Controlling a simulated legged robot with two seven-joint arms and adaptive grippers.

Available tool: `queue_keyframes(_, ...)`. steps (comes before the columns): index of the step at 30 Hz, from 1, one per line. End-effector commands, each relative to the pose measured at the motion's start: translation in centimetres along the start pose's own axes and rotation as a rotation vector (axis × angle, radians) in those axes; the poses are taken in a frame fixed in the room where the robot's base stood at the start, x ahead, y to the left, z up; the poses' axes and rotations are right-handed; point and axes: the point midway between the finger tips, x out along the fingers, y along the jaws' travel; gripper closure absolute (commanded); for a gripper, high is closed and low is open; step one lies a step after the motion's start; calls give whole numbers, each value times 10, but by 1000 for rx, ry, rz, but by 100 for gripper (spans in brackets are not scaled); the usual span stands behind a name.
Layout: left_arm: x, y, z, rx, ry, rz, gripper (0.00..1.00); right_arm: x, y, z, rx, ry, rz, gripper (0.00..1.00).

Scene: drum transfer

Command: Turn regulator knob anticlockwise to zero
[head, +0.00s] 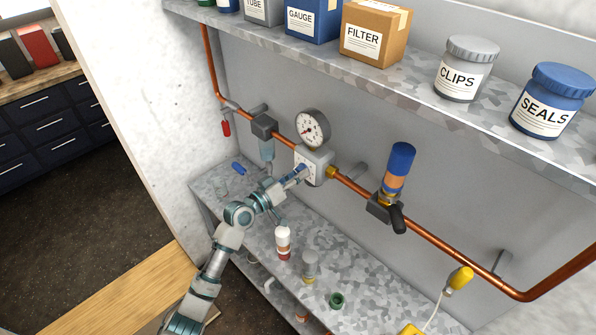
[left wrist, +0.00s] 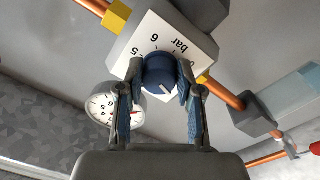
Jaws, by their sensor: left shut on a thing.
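The regulator (head: 314,165) is a pale block on the copper pipe. Its dark blue knob (left wrist: 159,72) faces the left wrist camera, with a white mark on its face and a dial printed "bar" around it; 5 and 6 are readable. My left gripper (head: 297,173) reaches the block's front; in the left wrist view its fingers (left wrist: 157,86) are shut on the knob, one on each side. The fingers hide part of the dial. A round gauge (head: 312,128) stands above the block and also shows in the left wrist view (left wrist: 101,109). My right gripper is not seen.
A blue-capped valve (head: 398,170) with a black handle sits right along the copper pipe (head: 450,235). A filter bowl (head: 265,128) hangs left. The upper shelf (head: 415,75) holds boxes and jars. A white-and-red bottle (head: 283,240) and small parts stand below on the lower shelf.

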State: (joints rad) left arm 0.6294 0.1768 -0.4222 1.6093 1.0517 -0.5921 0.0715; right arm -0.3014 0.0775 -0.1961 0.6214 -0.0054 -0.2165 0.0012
Motion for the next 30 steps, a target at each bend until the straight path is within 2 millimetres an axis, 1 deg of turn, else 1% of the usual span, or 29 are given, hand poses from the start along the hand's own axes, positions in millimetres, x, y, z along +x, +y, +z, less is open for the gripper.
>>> queue_keyframes(1, 0, 0, 0, -48, -3, -3, 99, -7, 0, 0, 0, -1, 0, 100)
queue_keyframes(3, -1, 0, -1, -115, 1, -3, 99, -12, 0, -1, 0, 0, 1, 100)
queue_keyframes(21, -1, -1, 0, -684, 23, -5, 99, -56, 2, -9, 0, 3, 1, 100)
queue_keyframes(30, -2, -2, 1, -923, 32, -6, 99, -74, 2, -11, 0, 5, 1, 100)
